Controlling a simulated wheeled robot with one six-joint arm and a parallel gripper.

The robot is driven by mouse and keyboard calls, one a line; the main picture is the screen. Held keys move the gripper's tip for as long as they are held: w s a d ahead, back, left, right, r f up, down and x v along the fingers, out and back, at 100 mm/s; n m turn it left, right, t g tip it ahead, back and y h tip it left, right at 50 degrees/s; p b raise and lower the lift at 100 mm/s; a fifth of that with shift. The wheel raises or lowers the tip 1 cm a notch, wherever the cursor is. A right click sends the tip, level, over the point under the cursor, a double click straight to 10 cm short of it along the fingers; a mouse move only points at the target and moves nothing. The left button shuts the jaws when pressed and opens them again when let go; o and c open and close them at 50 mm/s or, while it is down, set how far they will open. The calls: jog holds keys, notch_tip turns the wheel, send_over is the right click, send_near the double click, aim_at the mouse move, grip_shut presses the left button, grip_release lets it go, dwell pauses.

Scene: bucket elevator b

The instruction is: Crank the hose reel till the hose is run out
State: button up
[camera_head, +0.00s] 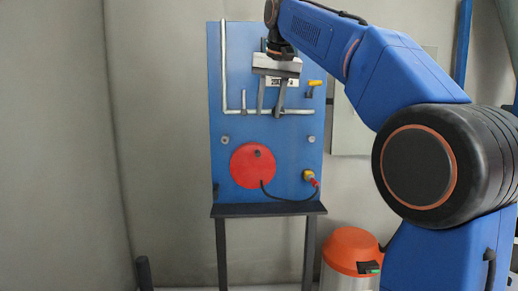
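The hose reel (245,170) is a round red disc on the lower half of a blue upright panel. A small dark knob, perhaps the crank handle (257,153), shows on its face above the middle. A black hose (285,198) leaves the reel's lower edge, sags along the panel's foot and rises to a yellow and red fitting (309,176) at the right. My gripper (272,108) is in front of the panel's upper half, above the reel and clear of it in the picture.
The blue panel (235,120) stands on a dark-legged frame with a ledge (240,210). A silver pipe (224,60) and a yellow-handled valve (315,83) are near my gripper. A bin with an orange lid (350,242) stands lower right. The floor area at left looks mostly clear.

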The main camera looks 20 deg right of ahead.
aim_at(258, 152)
jog(key=x, duration=0.5)
jog(key=w+x, duration=0.1)
jog(key=x, duration=0.5)
jog(key=w+r+x, duration=0.1)
jog(key=x, duration=0.4)
jog(key=shift+w+a+f, duration=0.1)
jog(key=shift+w+f, duration=0.15)
jog(key=shift+w, duration=0.05)
grip_shut()
